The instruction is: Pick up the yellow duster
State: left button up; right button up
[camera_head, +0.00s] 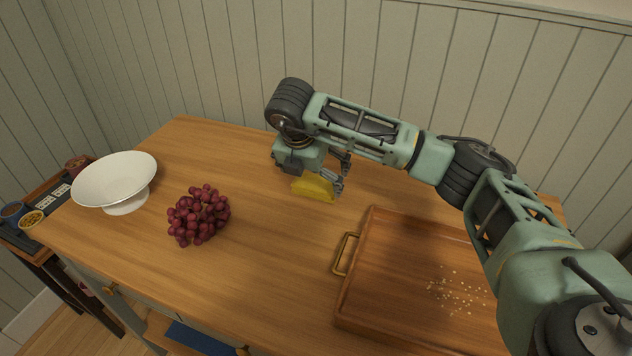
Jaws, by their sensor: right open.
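The yellow duster (313,189) lies on the wooden table (258,262), behind and to the left of a wooden tray. My right gripper (329,177) is at the duster, pointing down with its fingers beside and just over it. The jaws are open. The duster's upper part and far side are partly hidden by the gripper, and I cannot tell whether the fingers touch it. My left gripper is not in view.
A wooden tray (375,296) with a brass handle (345,254) and scattered crumbs (457,296) sits at the right. Red grapes (198,215) and a white footed bowl (115,180) stand at the left. A panelled wall (400,60) rises behind the table.

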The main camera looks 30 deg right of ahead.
aim_at(316, 183)
jog(key=x, duration=0.2)
jog(key=p+x, duration=0.1)
jog(key=x, duration=0.1)
jog(key=shift+w+d+r, duration=0.15)
jog(key=shift+w, duration=0.1)
jog(key=shift+w+d+f, duration=0.2)
jog(key=shift+f, duration=0.4)
jog(key=c, duration=0.8)
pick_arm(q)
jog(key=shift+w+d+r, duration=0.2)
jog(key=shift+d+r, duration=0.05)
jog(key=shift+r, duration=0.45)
pick_arm(e)
jog(key=shift+r, duration=0.15)
